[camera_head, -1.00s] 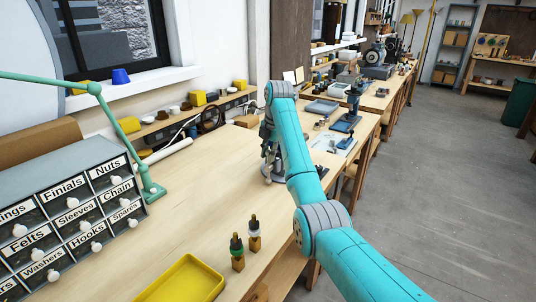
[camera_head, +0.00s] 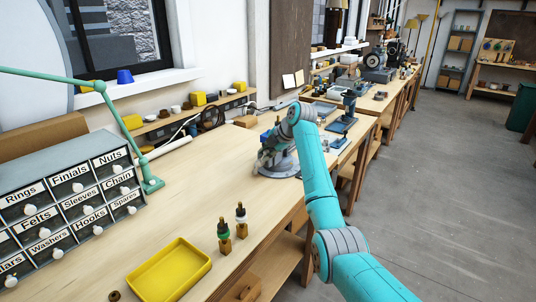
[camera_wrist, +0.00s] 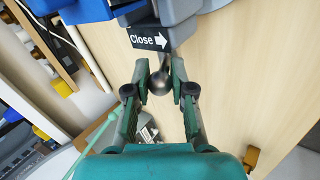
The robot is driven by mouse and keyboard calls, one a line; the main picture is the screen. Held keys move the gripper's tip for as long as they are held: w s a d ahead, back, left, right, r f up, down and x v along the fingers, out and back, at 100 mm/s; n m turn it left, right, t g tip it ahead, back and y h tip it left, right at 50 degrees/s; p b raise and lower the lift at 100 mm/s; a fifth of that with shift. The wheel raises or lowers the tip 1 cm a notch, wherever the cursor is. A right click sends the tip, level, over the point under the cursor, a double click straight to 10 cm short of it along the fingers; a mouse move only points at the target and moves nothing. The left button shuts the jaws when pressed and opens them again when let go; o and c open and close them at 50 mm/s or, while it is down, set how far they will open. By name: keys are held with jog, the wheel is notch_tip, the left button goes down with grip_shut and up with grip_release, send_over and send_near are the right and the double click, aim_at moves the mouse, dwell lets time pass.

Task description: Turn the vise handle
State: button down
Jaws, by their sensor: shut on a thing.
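The vise (camera_head: 283,168) is a grey tool with a round base, fixed near the front edge of the long wooden bench, and my arm partly covers it. In the wrist view the grey vise body (camera_wrist: 178,12) is at the top, with a black label reading "Close" and an arrow pointing right. The vise handle (camera_wrist: 161,72) is a dark metal bar with a rounded end, between my fingertips. My gripper (camera_wrist: 158,88) is shut on this handle. In the head view my gripper (camera_head: 266,158) is small, at the left side of the vise.
A labelled drawer cabinet (camera_head: 70,200) and a green lamp arm (camera_head: 125,130) are at the left. Bare bench lies between them and the vise. Open floor is at the right.

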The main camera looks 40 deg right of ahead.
jog(key=t, duration=0.1)
jog(key=s+f+t+y, duration=0.1)
jog(key=t, duration=0.1)
jog(key=s+t, duration=0.1)
jog(key=shift+d+f+t+y, duration=0.3)
jog(key=shift+d+f, duration=0.05)
dwell(0.5)
jog(key=c, duration=1)
grip_release()
jog(key=v, duration=1.1)
jog(key=shift+s+d, duration=0.1)
jog(key=shift+s, duration=0.35)
